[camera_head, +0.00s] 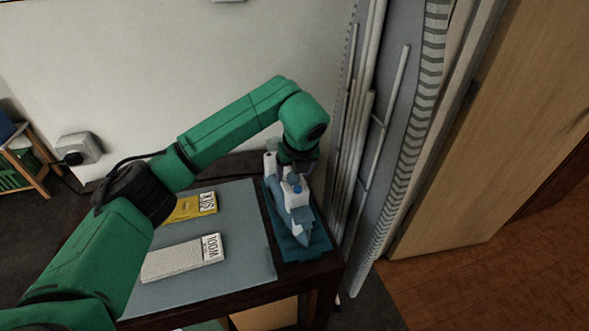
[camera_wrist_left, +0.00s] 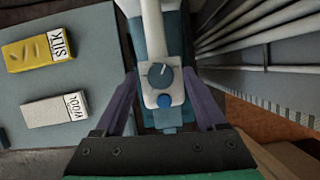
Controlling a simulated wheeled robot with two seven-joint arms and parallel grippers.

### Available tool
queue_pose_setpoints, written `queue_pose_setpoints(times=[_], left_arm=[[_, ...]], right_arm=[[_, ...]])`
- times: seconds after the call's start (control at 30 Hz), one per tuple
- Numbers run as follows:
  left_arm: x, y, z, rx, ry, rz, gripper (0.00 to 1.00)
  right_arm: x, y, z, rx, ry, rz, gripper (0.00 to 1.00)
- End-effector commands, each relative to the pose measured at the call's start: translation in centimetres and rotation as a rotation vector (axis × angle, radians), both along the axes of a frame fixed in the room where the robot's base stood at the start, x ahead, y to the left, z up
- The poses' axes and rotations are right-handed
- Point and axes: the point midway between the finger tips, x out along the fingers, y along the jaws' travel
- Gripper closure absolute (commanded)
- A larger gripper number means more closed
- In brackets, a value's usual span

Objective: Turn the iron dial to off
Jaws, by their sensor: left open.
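The iron (camera_head: 296,206) is blue and white and rests on a teal stand (camera_head: 310,246) at the right end of the dark table. In the left wrist view the iron (camera_wrist_left: 152,30) lies between my fingers, with its round blue-grey dial (camera_wrist_left: 160,75) facing the camera. The dial has a pale pointer mark, and a blue button (camera_wrist_left: 165,101) sits just below it. My left gripper (camera_wrist_left: 163,88) is open, with one purple finger on each side of the dial part of the iron. In the head view my left gripper (camera_head: 296,164) is over the iron's far end, mostly hidden by the wrist.
A yellow SILK block (camera_head: 194,207) and a white WOOL block (camera_head: 183,259) lie on a grey-blue mat (camera_head: 247,238) left of the iron. A folded drying rack (camera_head: 372,130) stands close on the right. A wall socket (camera_head: 79,148) is at the far left.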

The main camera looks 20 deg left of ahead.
Motion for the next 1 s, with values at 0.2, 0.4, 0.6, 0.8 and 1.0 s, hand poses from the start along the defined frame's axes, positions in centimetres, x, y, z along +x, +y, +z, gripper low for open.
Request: queue_pose_setpoints(times=[0.2, 0.4, 0.6, 0.8, 1.0], left_arm=[[-0.7, -0.5, 2.1, -0.001, -0.004, -0.002, 0.27], [-2.4, -1.5, 7.0, -0.002, -0.008, -0.002, 0.27], [-4.2, -2.3, 12.2, 0.002, -0.007, -0.001, 0.27], [-4.9, -2.7, 13.5, 0.0, -0.001, 0.0, 0.27], [-4.9, -2.7, 13.4, 0.0, 0.0, 0.0, 0.27]], right_arm=[[0.0, 0.0, -0.4, 0.0, 0.0, 0.0, 0.29], [0.0, 0.0, -1.0, 0.0, 0.0, 0.0, 0.29], [0.0, 0.0, -0.5, 0.0, 0.0, 0.0, 0.29], [0.0, 0.0, -0.2, 0.0, 0.0, 0.0, 0.29], [0.0, 0.0, -0.3, 0.0, 0.0, 0.0, 0.29]])
